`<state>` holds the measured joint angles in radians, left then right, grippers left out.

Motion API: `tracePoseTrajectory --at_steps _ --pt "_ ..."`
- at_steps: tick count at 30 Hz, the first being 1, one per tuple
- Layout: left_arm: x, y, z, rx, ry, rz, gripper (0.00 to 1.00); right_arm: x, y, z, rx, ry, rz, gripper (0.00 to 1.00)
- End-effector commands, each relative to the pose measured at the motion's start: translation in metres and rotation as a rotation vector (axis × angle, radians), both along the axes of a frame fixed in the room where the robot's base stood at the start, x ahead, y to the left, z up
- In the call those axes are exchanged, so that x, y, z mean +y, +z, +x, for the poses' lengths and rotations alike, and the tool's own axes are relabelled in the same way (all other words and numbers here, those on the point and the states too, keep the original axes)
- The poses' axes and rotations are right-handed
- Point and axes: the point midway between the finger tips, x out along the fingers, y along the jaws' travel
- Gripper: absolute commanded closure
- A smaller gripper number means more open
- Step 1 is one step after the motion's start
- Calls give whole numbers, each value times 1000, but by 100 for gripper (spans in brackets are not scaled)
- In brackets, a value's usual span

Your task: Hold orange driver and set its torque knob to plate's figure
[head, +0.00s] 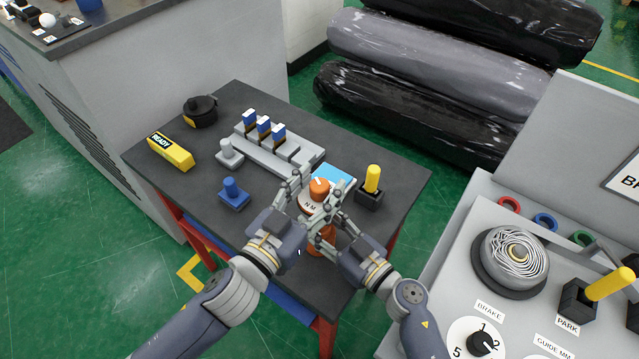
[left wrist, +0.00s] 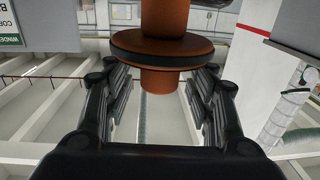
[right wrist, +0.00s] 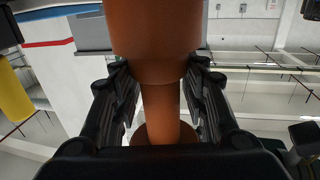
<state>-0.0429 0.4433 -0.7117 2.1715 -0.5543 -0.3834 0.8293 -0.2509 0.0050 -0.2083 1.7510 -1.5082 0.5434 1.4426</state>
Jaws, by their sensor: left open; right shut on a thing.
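The orange driver (head: 319,188) stands upright between my two grippers above the table's near edge. A pale ring marked "NM" (head: 309,206) sits below its orange top; I cannot read any number on it. My right gripper (head: 325,229) is shut on the lower body, and its fingers flank the narrow orange shaft (right wrist: 160,108) in the right wrist view. My left gripper (head: 297,188) is open beside the upper part; in the left wrist view its fingers stand on both sides of the dark-rimmed orange collar (left wrist: 165,50). A blue and white plate (head: 334,177) lies behind; its figure is unreadable.
The dark table (head: 225,105) holds a grey rack (head: 262,150) with blue-topped pieces, a yellow "READY" block (head: 170,152), a black round container (head: 200,112), a blue knob block (head: 233,195) and a yellow-handled lever (head: 372,182). A control console (head: 440,275) stands right.

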Motion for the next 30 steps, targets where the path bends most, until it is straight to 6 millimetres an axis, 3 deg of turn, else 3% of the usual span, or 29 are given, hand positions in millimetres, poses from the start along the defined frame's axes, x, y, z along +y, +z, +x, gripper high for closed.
tracePoseTrajectory --at_steps 12,14,18,30 --pt "-4 0 6 0 0 0 49 0 0 0 1 -1 1 100" --pt "-4 0 6 0 0 0 60 0 0 0 1 -1 1 100" --pt "-4 0 6 -1 0 -1 92 0 0 0 1 -1 1 100" --pt "-4 0 7 -4 -46 6 94 0 0 0 0 -1 0 100"
